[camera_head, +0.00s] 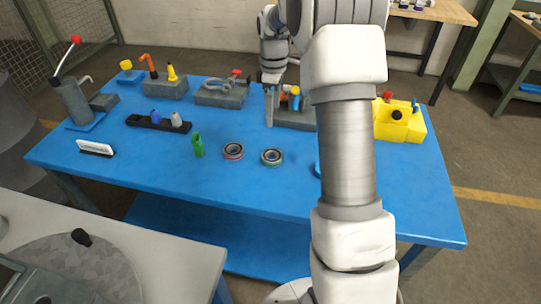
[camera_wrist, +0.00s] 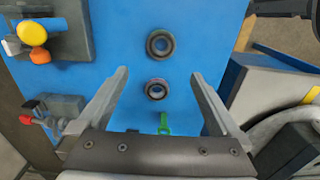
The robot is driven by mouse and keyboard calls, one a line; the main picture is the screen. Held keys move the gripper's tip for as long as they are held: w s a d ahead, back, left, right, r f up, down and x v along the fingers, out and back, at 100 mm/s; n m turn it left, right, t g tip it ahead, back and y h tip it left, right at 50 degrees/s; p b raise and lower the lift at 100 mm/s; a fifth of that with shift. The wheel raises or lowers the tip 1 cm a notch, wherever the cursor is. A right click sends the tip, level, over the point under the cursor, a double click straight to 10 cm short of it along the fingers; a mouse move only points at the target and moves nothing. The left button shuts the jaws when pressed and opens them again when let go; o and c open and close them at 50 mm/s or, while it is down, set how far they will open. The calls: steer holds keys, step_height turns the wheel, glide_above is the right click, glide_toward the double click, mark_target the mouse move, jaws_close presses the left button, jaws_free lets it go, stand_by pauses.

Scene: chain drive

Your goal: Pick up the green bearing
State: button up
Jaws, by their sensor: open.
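The green bearing (camera_head: 271,157), a dark ring with a green rim, lies flat on the blue table near its front middle. By its place it is the upper ring (camera_wrist: 160,36) in the wrist view, beyond my fingertips; its colour is hard to tell there. A red-rimmed bearing (camera_head: 233,151) lies just left of it and shows in the wrist view (camera_wrist: 157,80) between my fingers. My gripper (camera_head: 269,120) is behind the bearings in the head view, above the table. Its fingers (camera_wrist: 160,75) are apart and empty, touching neither bearing.
A green upright object (camera_head: 198,146) stands left of the bearings. A black holder (camera_head: 145,122) with small parts is farther left. Grey fixtures (camera_head: 222,94) line the back, and a yellow block (camera_head: 399,120) stands at right. The table around the green bearing is mostly clear.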

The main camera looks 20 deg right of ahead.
glide_above(272, 152)
steer(key=s, duration=0.1)
steer(key=f, duration=1.1)
steer(key=shift+s+a+f, duration=0.2)
steer(key=shift+f, duration=0.15)
steer(key=shift+s+a+f, duration=0.1)
steer(key=shift+a+f, duration=0.05)
steer(key=shift+f, duration=2.6)
steer(key=c, duration=1.5)
steer(key=shift+r, duration=0.15)
